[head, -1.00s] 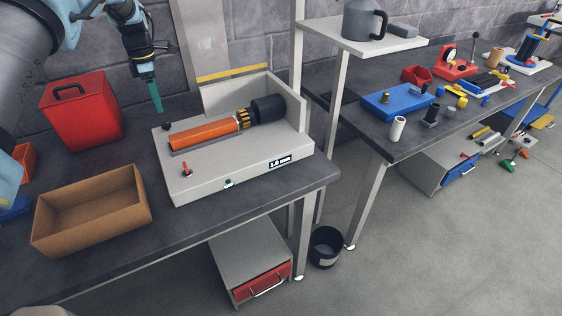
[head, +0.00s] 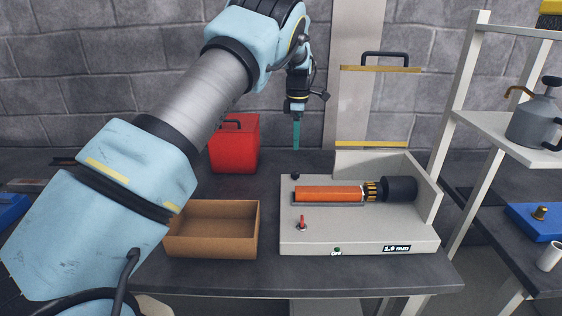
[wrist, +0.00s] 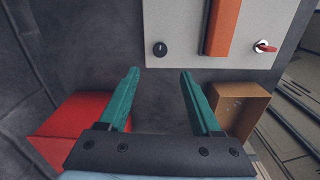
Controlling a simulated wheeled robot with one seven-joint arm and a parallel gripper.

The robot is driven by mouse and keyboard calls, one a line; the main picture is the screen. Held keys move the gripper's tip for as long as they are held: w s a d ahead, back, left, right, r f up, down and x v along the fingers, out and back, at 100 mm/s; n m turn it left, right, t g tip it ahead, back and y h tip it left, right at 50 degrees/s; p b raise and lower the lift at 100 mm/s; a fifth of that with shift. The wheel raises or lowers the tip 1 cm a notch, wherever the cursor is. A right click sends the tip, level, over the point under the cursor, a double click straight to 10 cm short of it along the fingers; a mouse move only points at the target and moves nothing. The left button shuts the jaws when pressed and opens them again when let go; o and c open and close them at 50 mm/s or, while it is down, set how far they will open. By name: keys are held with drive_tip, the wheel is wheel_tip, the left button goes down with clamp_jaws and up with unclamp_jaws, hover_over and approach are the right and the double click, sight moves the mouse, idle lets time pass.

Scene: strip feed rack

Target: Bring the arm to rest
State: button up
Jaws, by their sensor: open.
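My gripper (head: 296,134) hangs from my raised arm with its teal fingers pointing down, above the back edge of the bench, between the red box and the machine. In the wrist view my gripper (wrist: 157,90) is open, with nothing between its two fingers. The grey machine (head: 357,234) with the orange roller (head: 328,193) sits on the bench to the right and in front of the fingers. In the wrist view the machine (wrist: 172,38) lies beyond the fingertips, apart from them.
A red box (head: 234,150) with a handle stands at the back left of the gripper. An open cardboard box (head: 212,247) is on the bench front left. A white shelf post (head: 461,90) and a grey can (head: 537,122) are at right. A wall panel (head: 357,110) stands behind.

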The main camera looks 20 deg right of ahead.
drive_tip(key=w+a+r+m+b, duration=0.1)
drive_tip(key=a+r+m+b, duration=0.2)
drive_tip(key=a, duration=2.2)
drive_tip(key=s+a+f+m+b, duration=0.1)
drive_tip(key=s+a+m, duration=0.4)
drive_tip(key=s+a, duration=0.5)
drive_tip(key=s+a+f+m+t+b, duration=0.1)
drive_tip(key=s+a+f+m, duration=0.2)
drive_tip(key=s+a, duration=0.7)
drive_tip(key=shift+s+a+f+m+t, duration=0.15)
drive_tip(key=shift+s+f+m+t, duration=0.15)
drive_tip(key=shift+m, duration=0.8)
drive_tip(key=shift+w, duration=0.1)
